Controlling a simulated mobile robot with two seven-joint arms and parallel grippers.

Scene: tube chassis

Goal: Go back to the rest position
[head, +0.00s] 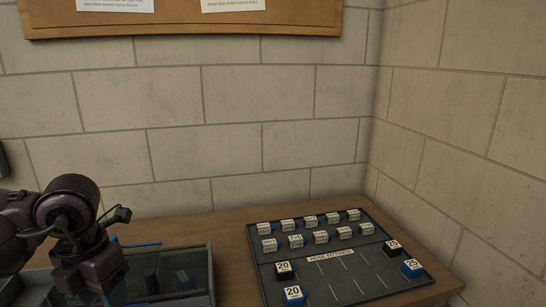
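My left arm comes in at the lower left, and its dark end with the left gripper (98,272) hangs over a shallow grey bin. I cannot make out the fingertips, nor whether they hold anything. My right gripper is not in view. A dark tray (336,268) labelled "HOSE FITTINGS" lies on the table at the right, with no gripper near it. Several pale labelled blocks (310,221) stand in two rows in its back half. Black and blue blocks marked "20" (293,294) and "25" (411,268) stand at its front left and right.
The wooden table (232,232) meets a block wall (175,150) behind and another at the right. The grey bin (211,275) holds a few dark and blue items. A cork board (170,22) hangs above. The space over the tray is clear.

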